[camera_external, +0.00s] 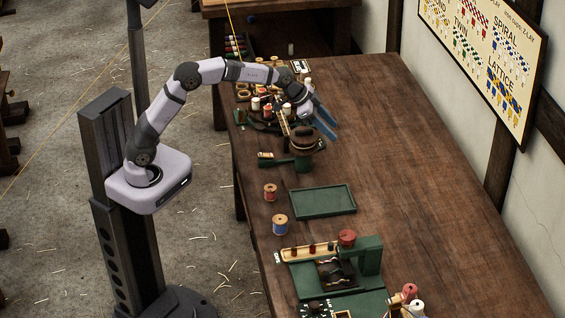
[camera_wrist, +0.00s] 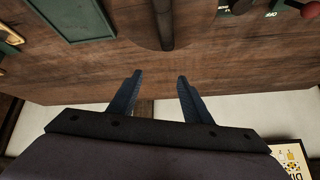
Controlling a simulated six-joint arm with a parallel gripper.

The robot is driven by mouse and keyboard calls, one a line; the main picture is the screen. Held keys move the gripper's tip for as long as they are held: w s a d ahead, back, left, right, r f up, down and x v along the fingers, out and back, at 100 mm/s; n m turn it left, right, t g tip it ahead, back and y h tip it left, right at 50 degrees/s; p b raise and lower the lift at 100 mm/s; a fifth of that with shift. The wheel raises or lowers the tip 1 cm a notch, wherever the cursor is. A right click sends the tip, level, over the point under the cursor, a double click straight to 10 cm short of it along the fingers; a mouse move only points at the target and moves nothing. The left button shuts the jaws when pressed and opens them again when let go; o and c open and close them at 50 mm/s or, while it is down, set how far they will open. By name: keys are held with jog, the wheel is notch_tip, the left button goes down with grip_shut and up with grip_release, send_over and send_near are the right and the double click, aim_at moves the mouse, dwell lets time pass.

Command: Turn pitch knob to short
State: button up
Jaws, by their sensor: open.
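My gripper (camera_external: 324,121) has blue fingers, which are open and empty above the table near the round brown-topped winder (camera_external: 306,142). In the wrist view the two fingers (camera_wrist: 160,77) stand apart with bare wood between and beyond them. No pitch label can be read in either view. A dark knob (camera_wrist: 240,6) on a green panel is cut off at the top right of the wrist view, well away from the fingers; I cannot tell if it is the pitch knob or where it points.
A green tray (camera_external: 322,213), red spool (camera_external: 270,192) and blue spool (camera_external: 280,224) lie nearer the camera. Spools crowd the far left. The table's wall side is clear.

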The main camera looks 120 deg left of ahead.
jog(key=s+a+f+n+g+h+p, duration=0.1)
jog(key=s+a+f+n+p, duration=0.15)
jog(key=s, duration=0.45)
jog(key=s+a+f+n+g+p, duration=0.1)
jog(key=s+a+f+g+p, duration=0.1)
jog(key=s+a+p, duration=0.35)
jog(key=shift+w+a+f, duration=0.1)
jog(key=shift+f, duration=1.05)
jog(key=shift+w+a+f, duration=0.1)
jog(key=shift+w+f, duration=0.05)
jog(key=shift+f, duration=1)
jog(key=shift+w+a+f, duration=0.1)
jog(key=shift+f, duration=1.05)
jog(key=shift+h, duration=0.3)
jog(key=c, duration=1.1)
